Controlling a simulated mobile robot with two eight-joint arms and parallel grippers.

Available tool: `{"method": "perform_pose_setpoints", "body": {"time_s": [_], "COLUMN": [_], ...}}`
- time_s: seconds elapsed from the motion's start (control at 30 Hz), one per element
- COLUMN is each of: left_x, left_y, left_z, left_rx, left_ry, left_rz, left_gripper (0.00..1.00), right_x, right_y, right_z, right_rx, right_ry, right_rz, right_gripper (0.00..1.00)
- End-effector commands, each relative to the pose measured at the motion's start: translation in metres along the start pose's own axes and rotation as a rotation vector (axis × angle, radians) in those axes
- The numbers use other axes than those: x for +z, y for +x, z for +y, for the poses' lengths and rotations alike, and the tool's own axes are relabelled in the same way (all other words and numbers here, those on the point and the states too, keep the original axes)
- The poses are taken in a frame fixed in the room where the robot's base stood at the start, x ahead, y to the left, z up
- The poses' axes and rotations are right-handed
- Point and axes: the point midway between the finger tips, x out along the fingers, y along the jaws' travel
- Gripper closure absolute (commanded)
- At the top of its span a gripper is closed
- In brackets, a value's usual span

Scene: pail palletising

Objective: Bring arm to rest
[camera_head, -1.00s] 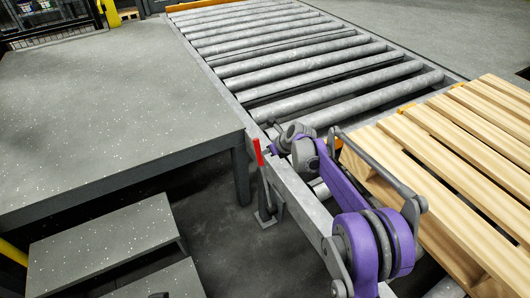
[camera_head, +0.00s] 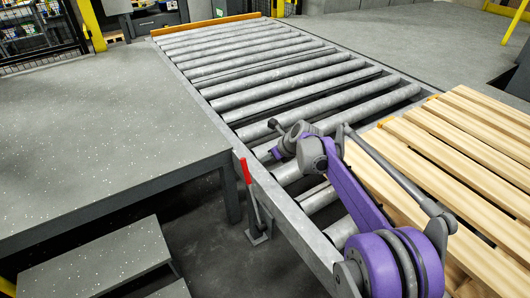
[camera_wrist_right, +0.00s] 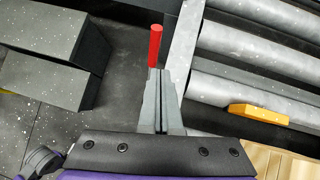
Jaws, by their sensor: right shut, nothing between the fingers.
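My right arm, purple and grey, reaches in from the lower right of the head view. My right gripper (camera_head: 274,140) is at its far end, over the near left edge of the roller conveyor. In the right wrist view the gripper (camera_wrist_right: 161,75) shows its two grey fingers together with nothing between them. A lever with a red handle (camera_head: 245,171) stands beside the conveyor frame, below and left of the gripper; in the wrist view the red handle (camera_wrist_right: 155,45) shows just beyond the fingertips. My left gripper is in neither view.
The roller conveyor (camera_head: 285,80) is empty and has an orange stop (camera_head: 210,24) at its far end. A bare wooden pallet (camera_head: 465,150) lies at the right. A grey platform (camera_head: 90,130) with steps (camera_head: 95,260) is at the left. Yellow posts and fencing stand behind.

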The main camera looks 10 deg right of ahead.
Motion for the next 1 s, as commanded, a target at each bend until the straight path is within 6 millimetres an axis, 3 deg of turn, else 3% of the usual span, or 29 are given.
{"method": "perform_pose_setpoints", "body": {"time_s": [0.27, 0.47, 0.67, 0.8, 1.0], "left_x": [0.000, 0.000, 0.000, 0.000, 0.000], "left_y": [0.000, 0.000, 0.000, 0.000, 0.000], "left_z": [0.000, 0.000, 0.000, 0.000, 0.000], "left_rx": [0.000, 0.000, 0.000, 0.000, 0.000], "left_ry": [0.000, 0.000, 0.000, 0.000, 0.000], "left_rz": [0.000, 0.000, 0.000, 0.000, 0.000], "left_gripper": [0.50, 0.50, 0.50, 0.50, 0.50], "right_x": [-0.004, -0.040, -0.107, -0.165, -0.246], "right_y": [-0.010, -0.062, -0.120, -0.153, -0.182], "right_z": [0.008, 0.050, 0.104, 0.139, 0.178], "right_rx": [-0.003, -0.008, 0.026, 0.081, 0.191], "right_ry": [-0.076, -0.532, -1.146, -1.571, -2.084], "right_rz": [0.011, 0.082, 0.184, 0.256, 0.340], "right_gripper": [1.00, 1.00, 1.00, 1.00, 1.00]}}
